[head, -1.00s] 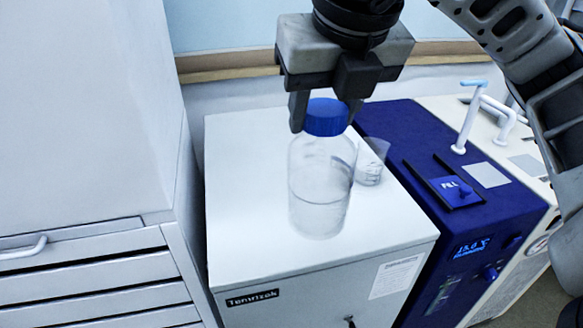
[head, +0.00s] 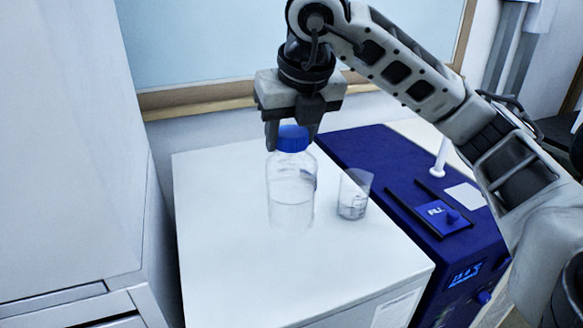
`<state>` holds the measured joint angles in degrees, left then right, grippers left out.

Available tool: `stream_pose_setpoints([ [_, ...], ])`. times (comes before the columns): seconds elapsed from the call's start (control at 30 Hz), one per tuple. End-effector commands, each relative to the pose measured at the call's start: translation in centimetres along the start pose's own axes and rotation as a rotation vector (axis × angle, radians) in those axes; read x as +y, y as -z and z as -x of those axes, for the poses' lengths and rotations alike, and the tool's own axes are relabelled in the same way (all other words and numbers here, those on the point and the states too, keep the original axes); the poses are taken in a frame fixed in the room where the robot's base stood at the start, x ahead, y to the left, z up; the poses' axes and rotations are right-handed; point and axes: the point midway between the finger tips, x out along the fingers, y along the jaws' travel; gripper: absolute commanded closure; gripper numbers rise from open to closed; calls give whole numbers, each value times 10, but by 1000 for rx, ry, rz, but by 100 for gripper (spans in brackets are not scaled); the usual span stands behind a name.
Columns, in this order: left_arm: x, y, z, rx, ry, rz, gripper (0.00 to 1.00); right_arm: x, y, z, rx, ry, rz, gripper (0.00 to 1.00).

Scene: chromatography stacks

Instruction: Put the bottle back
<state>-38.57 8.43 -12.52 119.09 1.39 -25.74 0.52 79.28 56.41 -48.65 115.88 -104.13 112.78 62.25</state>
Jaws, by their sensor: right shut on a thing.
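A clear glass bottle (head: 290,195) with a blue cap (head: 292,139) is upright over the white top of a cabinet (head: 215,235). It is partly filled with clear liquid. My right gripper (head: 291,135) points down from above and is shut on the bottle at its cap. I cannot tell whether the bottle's base touches the cabinet top. My left gripper is not in view.
A small clear beaker (head: 354,196) stands just right of the bottle. A dark blue instrument (head: 400,190) adjoins the cabinet on the right. A tall pale cabinet (head: 65,150) rises on the left. The front of the white top is clear.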

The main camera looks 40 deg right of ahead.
Motion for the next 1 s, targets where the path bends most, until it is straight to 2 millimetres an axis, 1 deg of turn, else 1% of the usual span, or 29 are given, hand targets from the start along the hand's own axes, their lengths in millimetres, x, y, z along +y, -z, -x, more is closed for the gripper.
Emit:
stream_pose_setpoints([
  [0.1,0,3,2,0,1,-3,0,-7,-6,-21,0,3,-3,100],
  [0.2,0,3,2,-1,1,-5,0,-11,-10,-35,-2,3,-2,100],
  [0.43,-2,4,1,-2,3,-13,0,-14,-15,-50,-4,1,-1,100],
  [0.5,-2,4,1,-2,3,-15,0,-17,-16,-57,-2,2,-3,100],
  [0.7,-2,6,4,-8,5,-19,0,-17,-8,-78,-2,2,1,100],
  [0.83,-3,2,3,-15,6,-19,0,-16,-5,-85,-4,1,0,100],
  [1.0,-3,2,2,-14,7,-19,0,-16,-5,-86,-5,0,0,100],
])
